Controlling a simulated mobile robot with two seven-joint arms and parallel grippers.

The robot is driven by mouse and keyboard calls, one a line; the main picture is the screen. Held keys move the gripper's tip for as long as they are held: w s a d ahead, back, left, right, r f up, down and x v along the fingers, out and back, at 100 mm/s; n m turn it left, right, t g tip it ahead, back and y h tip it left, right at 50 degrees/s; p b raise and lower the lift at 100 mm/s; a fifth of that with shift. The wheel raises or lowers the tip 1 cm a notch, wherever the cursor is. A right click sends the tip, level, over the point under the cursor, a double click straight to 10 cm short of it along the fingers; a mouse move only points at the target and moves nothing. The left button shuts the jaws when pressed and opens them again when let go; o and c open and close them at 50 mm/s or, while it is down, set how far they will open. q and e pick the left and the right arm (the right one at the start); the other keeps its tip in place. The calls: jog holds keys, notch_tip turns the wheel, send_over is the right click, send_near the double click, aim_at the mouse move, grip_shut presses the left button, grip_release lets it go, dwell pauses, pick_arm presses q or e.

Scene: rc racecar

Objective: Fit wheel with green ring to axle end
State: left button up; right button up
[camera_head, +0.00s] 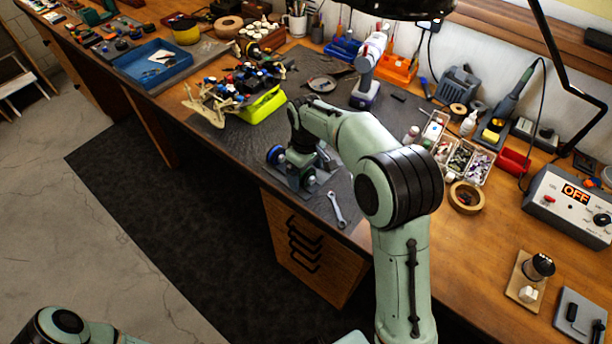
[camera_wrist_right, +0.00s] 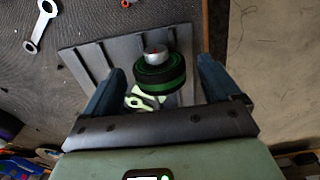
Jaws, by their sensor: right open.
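The wheel with the green ring (camera_wrist_right: 160,85) is black with a pale metal hub piece, and it lies between the two blue fingers of my right gripper (camera_wrist_right: 160,80). The fingers are open, with a gap on each side of the wheel. In the head view this wheel (camera_head: 308,178) shows at a grey slotted plate (camera_head: 322,184) on the bench, under my right gripper. A wheel with a blue ring (camera_head: 275,155) is at the plate's left side. I cannot make out a bare axle end. My left arm shows at the bottom left; its gripper is out of frame.
A wrench (camera_head: 337,209) lies on the dark mat right of the plate. A parts tray (camera_head: 462,158) and a tape roll (camera_head: 466,197) stand to the right. The bench's front edge is close to the plate.

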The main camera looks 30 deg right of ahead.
jog(key=shift+f, duration=0.5)
jog(key=c, duration=1.1)
jog(key=shift+r, duration=0.15)
